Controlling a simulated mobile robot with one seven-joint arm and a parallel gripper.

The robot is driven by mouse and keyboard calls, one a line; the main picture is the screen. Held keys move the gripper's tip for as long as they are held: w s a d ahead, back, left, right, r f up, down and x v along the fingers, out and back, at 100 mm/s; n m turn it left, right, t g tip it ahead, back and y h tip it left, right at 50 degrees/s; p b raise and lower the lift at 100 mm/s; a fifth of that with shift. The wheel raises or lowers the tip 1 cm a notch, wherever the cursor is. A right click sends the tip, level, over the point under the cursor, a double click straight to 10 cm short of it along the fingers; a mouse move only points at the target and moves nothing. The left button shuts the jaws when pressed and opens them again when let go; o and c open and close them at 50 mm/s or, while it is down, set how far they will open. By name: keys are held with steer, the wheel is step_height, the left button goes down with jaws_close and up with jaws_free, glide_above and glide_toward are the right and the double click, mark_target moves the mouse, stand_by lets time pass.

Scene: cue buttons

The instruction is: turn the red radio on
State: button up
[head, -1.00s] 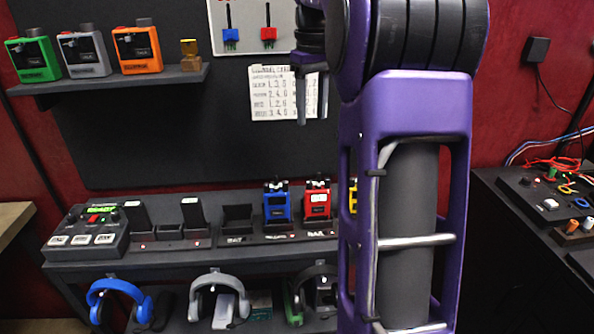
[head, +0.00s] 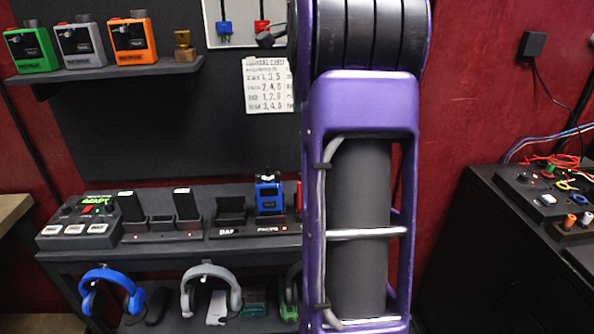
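The red radio (head: 299,194) stands in the charging rack on the desk. Only a thin red strip of it shows at the left edge of my purple arm, which hides the rest. A blue radio (head: 269,195) stands upright in its slot just left of it. My gripper (head: 270,36) seems to show only as a small dark part by the pegboard at the top, left of my arm. Its fingers are too unclear to tell open from shut.
Headphones (head: 108,290) hang below. A shelf (head: 110,72) holds green, grey and orange devices. A side bench (head: 480,190) with wires stands at right.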

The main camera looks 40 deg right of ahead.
step_height(320, 180, down, 16)
steer(key=b, duration=0.3)
steer(key=shift+w+f, duration=0.15)
steer(key=shift+f, duration=0.05)
jaws_close()
